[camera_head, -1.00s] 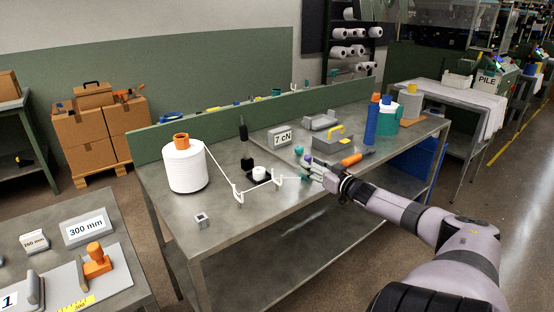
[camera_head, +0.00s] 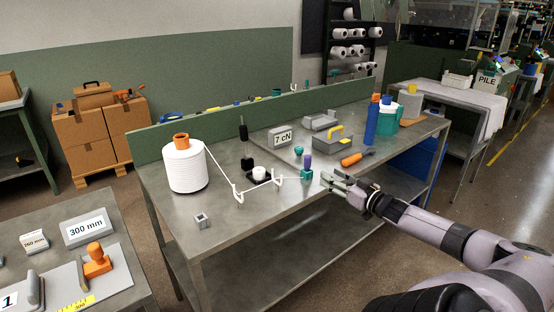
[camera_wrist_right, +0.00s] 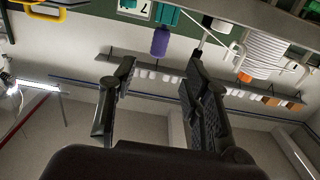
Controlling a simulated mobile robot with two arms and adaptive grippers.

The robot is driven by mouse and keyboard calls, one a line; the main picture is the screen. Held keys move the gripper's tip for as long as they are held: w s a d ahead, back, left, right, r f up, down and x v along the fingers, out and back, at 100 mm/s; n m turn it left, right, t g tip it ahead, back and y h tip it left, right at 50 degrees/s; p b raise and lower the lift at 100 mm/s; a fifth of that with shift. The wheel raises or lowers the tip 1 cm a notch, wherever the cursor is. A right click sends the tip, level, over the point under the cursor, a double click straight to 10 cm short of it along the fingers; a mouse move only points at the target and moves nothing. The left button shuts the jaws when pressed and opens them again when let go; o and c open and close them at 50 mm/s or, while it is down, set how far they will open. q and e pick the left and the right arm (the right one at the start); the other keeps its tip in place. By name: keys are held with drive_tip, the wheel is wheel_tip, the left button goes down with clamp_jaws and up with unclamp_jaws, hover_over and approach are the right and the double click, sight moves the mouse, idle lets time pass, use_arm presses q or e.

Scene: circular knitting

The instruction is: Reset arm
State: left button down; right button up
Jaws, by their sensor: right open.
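My right gripper (camera_head: 334,181) is open and empty at the front edge of the metal workbench (camera_head: 215,235). It is apart from the small teal block with a purple peg (camera_head: 307,164), which stands upright just left of the fingertips. In the right wrist view, both fingers of the gripper (camera_wrist_right: 157,78) are spread with nothing between them. The purple peg (camera_wrist_right: 160,42) shows beyond them in that tilted view. My left gripper is not in view.
A white yarn cone (camera_head: 186,168) stands on the left of the bench, its yarn running through white guides (camera_head: 277,180). A "7 cN" sign (camera_head: 283,137), a grey toolbox (camera_head: 333,144), an orange-handled tool (camera_head: 352,159) and a blue bottle (camera_head: 371,124) stand farther back. The aisle at right is clear.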

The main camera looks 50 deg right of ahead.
idle(0.4)
